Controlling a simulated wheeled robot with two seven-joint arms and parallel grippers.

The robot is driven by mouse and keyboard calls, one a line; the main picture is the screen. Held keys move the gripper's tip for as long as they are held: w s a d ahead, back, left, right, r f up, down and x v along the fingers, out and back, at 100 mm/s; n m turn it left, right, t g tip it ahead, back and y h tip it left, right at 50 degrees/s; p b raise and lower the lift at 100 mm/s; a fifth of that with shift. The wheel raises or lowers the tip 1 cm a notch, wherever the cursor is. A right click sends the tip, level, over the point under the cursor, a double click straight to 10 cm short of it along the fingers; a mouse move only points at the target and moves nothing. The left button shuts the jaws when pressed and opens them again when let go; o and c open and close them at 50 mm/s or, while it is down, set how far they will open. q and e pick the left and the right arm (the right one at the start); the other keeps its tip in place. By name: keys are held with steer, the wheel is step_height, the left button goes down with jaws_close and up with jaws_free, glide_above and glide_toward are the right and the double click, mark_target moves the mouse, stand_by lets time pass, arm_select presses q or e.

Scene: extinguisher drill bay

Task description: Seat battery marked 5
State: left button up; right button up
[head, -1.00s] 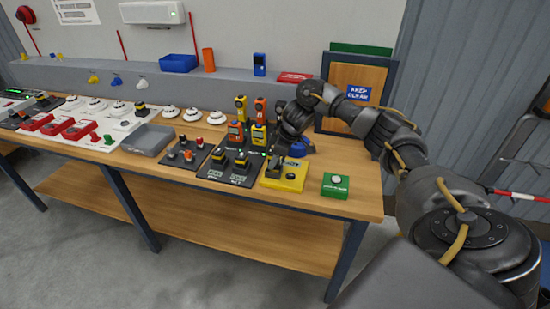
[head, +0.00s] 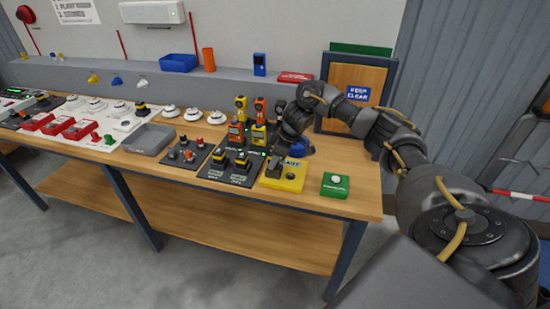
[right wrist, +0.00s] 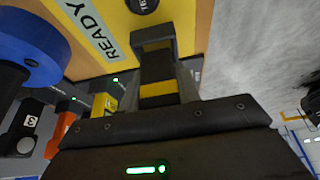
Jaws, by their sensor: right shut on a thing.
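My right gripper (head: 283,155) is low over the left part of a yellow box (head: 290,183) at the right end of the bench. In the right wrist view, the gripper is shut on a black block with yellow bands (right wrist: 157,65), a battery by its look. No number on it can be read. The block is against or just above the yellow box (right wrist: 197,18), beside its READY label (right wrist: 92,32) and round TEST button. Whether it is seated cannot be told. Two black and yellow batteries (head: 218,161) stand in a dark charger panel. My left gripper is out of view.
A green box with a white button (head: 336,184) is right of the yellow box. Orange and yellow handheld devices (head: 236,132) stand close to my gripper's left. A blue round object (right wrist: 30,48) is close beside the gripper. A grey tray (head: 149,139) sits further left.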

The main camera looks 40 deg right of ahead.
steer(key=shift+s+f, duration=0.1)
steer(key=shift+f, duration=0.7)
stand_by(0.9)
steer(key=o, duration=1.1)
steer(key=shift+f, duration=0.1)
steer(key=shift+c, duration=1.1)
steer(key=shift+o, duration=0.3)
steer(key=shift+s+a, duration=0.1)
steer(key=shift+o, duration=0.6)
steer(key=shift+r+p, duration=1.4)
steer(key=shift+r, duration=0.05)
steer(key=shift+w+r+p, duration=0.2)
steer(key=shift+r+p, duration=2)
steer(key=shift+p, duration=0.3)
